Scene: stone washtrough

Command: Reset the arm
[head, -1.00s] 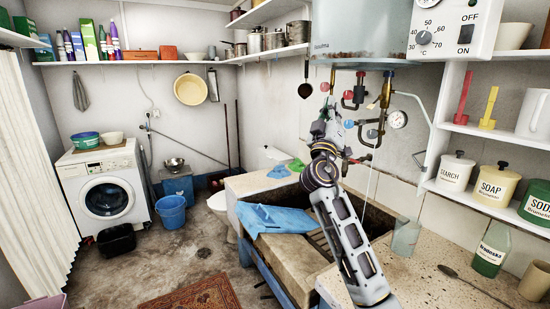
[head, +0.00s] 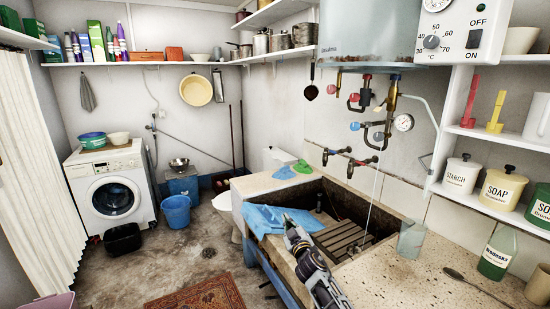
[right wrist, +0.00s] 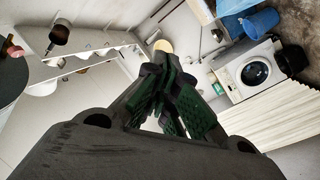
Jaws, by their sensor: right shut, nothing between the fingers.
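My right arm comes in at the bottom of the head view, and its gripper (head: 290,222) is at the arm's far end, in front of the stone washtrough (head: 296,268). It overlaps the right part of the blue cloth (head: 262,218) in the picture; I cannot tell whether they touch. In the right wrist view the gripper's dark fingers with green pads (right wrist: 168,85) are together, with nothing held. My left gripper is in neither view.
Taps (head: 351,160) are on the wall behind the trough. A grey cup (head: 411,240) and a green bottle (head: 496,254) stand on the right counter, with a spoon (head: 475,287) lying there. A washing machine (head: 110,190) and blue bucket (head: 175,211) stand at left.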

